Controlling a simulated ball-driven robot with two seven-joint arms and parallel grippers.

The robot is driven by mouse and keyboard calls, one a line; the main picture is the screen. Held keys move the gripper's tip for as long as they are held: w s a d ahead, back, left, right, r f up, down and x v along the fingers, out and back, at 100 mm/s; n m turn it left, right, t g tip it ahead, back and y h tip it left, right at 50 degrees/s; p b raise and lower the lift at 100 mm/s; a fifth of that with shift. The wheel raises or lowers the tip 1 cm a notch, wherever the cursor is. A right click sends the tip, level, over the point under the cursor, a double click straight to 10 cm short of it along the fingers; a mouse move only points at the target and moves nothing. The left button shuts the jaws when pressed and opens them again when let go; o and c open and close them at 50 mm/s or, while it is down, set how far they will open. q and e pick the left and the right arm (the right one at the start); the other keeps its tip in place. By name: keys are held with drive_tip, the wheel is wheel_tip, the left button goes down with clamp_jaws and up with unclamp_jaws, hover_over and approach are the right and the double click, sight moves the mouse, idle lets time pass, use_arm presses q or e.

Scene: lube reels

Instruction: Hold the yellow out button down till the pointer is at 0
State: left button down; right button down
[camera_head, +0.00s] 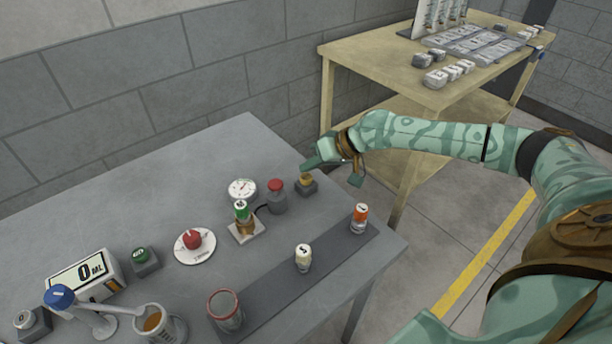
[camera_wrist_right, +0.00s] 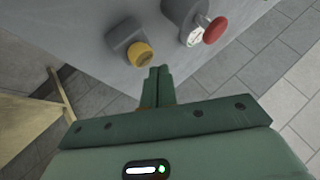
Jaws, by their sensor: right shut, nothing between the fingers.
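The yellow button (camera_head: 306,177) sits on a small dark grey box near the table's back right edge. It also shows in the right wrist view (camera_wrist_right: 140,52). My right gripper (camera_head: 309,164) is shut and empty, its tips close above the button in the head view. In the right wrist view the shut fingers (camera_wrist_right: 159,72) point just beside the button, with a small gap in the picture; I cannot tell contact for sure. The round white gauge (camera_head: 242,189) stands left of the button; its pointer is too small to read. My left gripper is not in view.
A red-topped grey cylinder (camera_head: 277,199) stands between gauge and button. A green-topped fitting (camera_head: 241,214), a red knob dial (camera_head: 194,242) and a green button (camera_head: 140,257) are further left.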

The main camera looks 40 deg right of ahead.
sight(311, 178)
drive_tip(key=shift+f, duration=0.15)
drive_tip(key=shift+f, duration=0.25)
drive_tip(key=shift+f, duration=0.5)
idle(2.3)
idle(1.0)
drive_tip(key=shift+r+p, duration=0.8)
drive_tip(key=shift+r, duration=0.15)
drive_tip(key=shift+r, duration=0.1)
wheel_tip(311, 178, up, 5)
drive_tip(key=p, duration=0.4)
drive_tip(key=shift+p, duration=0.35)
